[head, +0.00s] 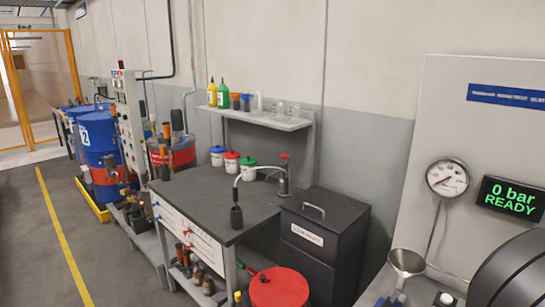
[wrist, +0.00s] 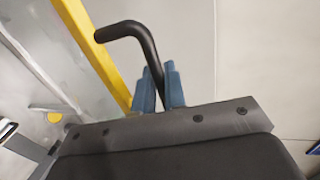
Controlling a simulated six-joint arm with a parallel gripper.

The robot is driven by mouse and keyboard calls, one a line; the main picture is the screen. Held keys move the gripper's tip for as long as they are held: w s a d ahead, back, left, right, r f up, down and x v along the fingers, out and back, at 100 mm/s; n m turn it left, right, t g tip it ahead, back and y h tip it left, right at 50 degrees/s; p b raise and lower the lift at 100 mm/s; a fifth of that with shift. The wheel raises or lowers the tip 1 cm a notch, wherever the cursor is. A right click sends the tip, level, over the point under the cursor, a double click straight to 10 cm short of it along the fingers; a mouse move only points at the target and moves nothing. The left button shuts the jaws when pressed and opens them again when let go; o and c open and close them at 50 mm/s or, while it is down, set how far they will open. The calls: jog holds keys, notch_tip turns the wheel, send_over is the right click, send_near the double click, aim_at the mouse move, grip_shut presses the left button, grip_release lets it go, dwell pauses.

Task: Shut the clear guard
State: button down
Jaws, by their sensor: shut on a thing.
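In the wrist view, the clear guard (wrist: 48,62) appears to be the see-through panel on the left, with a yellow edge (wrist: 88,45) running at a slant. A bent black bar handle (wrist: 125,29) stands by that edge. My gripper (wrist: 159,85) has its two blue fingers shut on the handle, one on each side of its lower run. The handle's far end is hidden behind the fingers and my dark gripper body. Neither the guard nor my gripper can be made out in the head view.
In the head view, a pressure gauge (head: 447,177) and a display (head: 509,198) reading "0 bar READY" are on the right panel. A metal funnel (head: 406,263) stands below them. A dark workbench (head: 205,190) and black bin (head: 322,222) are further left. The floor at far left is clear.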

dwell(0.3)
jog(key=s+a+f, duration=0.2)
jog(key=s+a, duration=0.2)
jog(key=shift+s+a, duration=0.3)
jog(key=shift+a, duration=0.05)
jog(key=shift+s+a, duration=0.1)
dwell(0.4)
jog(key=s+a+f, duration=0.3)
jog(key=s+a, duration=0.1)
jog(key=shift+f, duration=0.2)
dwell(0.3)
jog(key=shift+s+a, duration=0.1)
